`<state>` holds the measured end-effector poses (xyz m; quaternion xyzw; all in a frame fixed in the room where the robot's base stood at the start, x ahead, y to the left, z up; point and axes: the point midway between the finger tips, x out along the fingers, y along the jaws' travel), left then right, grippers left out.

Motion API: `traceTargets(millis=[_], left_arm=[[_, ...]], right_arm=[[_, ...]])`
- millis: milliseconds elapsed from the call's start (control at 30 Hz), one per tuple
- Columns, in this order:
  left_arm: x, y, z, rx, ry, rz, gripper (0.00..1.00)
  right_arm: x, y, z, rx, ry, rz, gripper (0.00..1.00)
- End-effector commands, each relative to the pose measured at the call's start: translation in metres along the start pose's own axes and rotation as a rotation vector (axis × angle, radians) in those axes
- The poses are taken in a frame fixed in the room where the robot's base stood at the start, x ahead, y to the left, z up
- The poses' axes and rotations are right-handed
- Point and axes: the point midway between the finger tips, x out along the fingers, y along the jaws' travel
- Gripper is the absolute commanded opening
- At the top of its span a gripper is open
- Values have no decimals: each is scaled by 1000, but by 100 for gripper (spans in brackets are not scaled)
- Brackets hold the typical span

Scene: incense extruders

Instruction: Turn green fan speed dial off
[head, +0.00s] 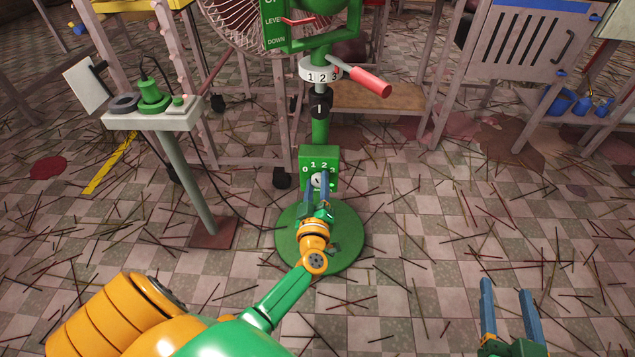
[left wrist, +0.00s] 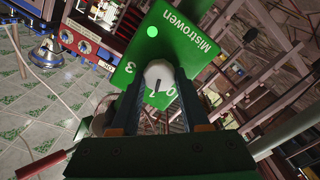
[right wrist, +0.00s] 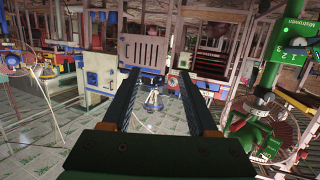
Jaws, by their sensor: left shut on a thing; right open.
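The green fan (head: 320,130) stands on a round green base (head: 345,255). Its green box carries the marks 0, 1, 2, 3 (head: 318,160) and a pale round speed dial (head: 317,180). In the left wrist view the whitish dial (left wrist: 160,75) sits between my left fingers, with a dark pointer mark on it. My left gripper (head: 318,182) is shut on the dial. The fingers cover part of the dial, and I cannot tell its setting for sure. My right gripper (head: 508,290) is open and empty, low at the right, away from the fan.
Above the box are a black knob (head: 320,106), a white numbered collar (head: 318,72) and a red handle (head: 370,83). A small pedestal (head: 150,118) with a green device stands at the left. Thin sticks litter the tiled floor.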

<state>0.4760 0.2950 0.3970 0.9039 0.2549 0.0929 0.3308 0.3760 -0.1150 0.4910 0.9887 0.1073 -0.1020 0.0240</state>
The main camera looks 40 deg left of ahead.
Motion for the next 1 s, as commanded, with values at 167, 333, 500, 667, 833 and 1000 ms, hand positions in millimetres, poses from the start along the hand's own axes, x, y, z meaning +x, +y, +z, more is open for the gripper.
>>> traceTargets(millis=[167, 333, 500, 667, 833, 1000], left_arm=[[0, -1, 1, -164, -1, -2, 0], [0, -2, 1, -319, -1, -1, 0], [0, -2, 1, -457, -1, -1, 0], [0, -3, 2, -562, -1, -1, 0], [0, -3, 2, -641, 0, -1, 0], [0, -3, 1, -688, 0, -1, 0]], right_arm=[[0, 0, 2, 0, -8, 1, 59], [0, 0, -3, 0, 21, -1, 59], [1, -2, -15, -2, 80, -4, 59], [0, -3, -26, -4, 136, -7, 59], [-1, -4, -34, -5, 181, -9, 59], [-2, -4, -40, -5, 210, -10, 59]])
